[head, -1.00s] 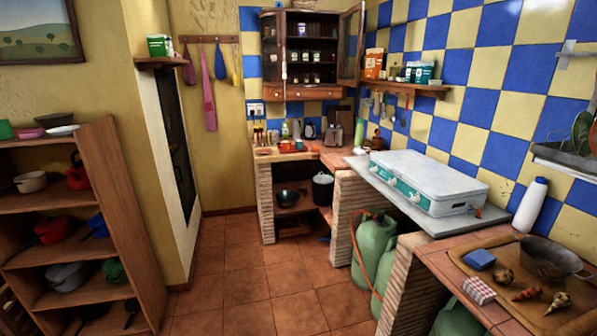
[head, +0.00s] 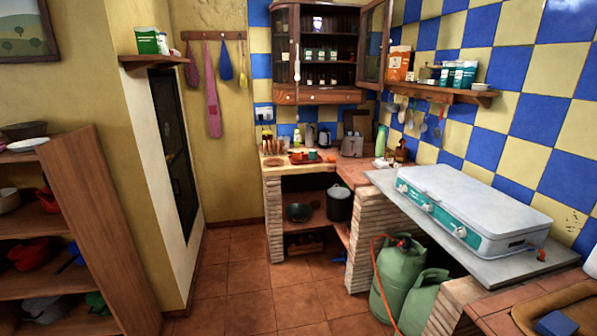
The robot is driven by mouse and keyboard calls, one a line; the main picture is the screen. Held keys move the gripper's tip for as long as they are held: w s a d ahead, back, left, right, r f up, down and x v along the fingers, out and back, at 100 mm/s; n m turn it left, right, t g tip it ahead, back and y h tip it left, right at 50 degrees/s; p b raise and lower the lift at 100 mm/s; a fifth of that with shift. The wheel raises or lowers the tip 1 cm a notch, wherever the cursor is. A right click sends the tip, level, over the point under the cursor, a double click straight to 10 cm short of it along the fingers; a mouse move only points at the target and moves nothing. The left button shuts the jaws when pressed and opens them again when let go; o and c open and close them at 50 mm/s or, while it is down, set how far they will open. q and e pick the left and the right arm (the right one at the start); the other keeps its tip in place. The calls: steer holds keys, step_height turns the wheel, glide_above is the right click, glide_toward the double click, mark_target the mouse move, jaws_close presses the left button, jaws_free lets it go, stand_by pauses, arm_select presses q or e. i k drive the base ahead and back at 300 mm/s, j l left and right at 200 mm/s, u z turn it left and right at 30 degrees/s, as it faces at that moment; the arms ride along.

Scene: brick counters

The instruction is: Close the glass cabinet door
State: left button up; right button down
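A dark wooden wall cabinet (head: 326,70) hangs in the far corner above the brick counter. Its right glass door (head: 374,42) stands swung open, out toward the room. Jars show on the shelves through the open front. The cabinet's left side has a glass panel (head: 285,52), and a small drawer (head: 323,97) with knobs runs along its bottom. Neither of my grippers shows in the head view, so I cannot see whether they are open or shut.
A tiled floor aisle (head: 235,285) runs clear toward the far counter (head: 290,165). A wooden shelf unit (head: 95,235) stands at the left. A camping stove (head: 470,212) on a grey slab and green gas bottles (head: 400,270) are at the right. A wall shelf (head: 445,93) holds packets beside the open door.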

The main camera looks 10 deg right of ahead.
mark_target(379, 87)
steer(key=i+u, duration=0.1)
steer(key=i, duration=0.7)
steer(key=i+z, duration=0.15)
steer(key=i, duration=0.65)
steer(key=i+z, duration=0.35)
steer(key=i+j+z, duration=0.1)
steer(key=i+z, duration=0.2)
steer(key=i, duration=0.2)
steer(key=i+z, duration=0.4)
steer(key=i, duration=0.35)
steer(key=u, duration=0.2)
